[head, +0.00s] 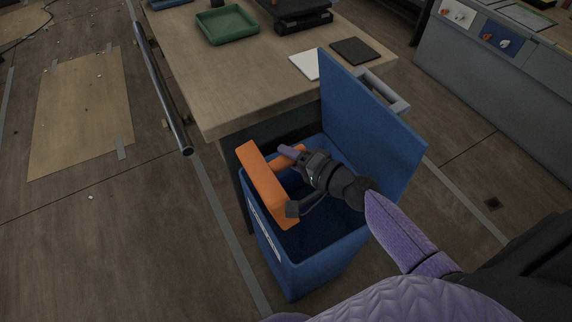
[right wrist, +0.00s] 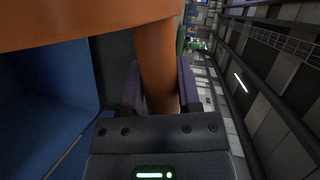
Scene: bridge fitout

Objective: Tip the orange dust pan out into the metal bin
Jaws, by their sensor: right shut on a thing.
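The orange dust pan (head: 267,188) is over the open top of the blue metal bin (head: 290,264), tilted on its side with its broad face toward the left. My right gripper (head: 296,158) is shut on its orange handle, which shows between the two fingers in the right wrist view (right wrist: 160,75). The pan's body (right wrist: 70,22) fills the upper left of that view. The bin's blue lid (head: 370,120) stands raised at the right. I cannot see any contents in the pan, and the bin's floor is dark. My left gripper is not in view.
A wooden workbench (head: 230,85) stands right behind the bin, with a green tray (head: 227,24), a white tile (head: 304,65) and a dark tile (head: 355,50) on it. A metal pipe (head: 163,90) runs along its left side. A grey cabinet (head: 480,80) stands at the right.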

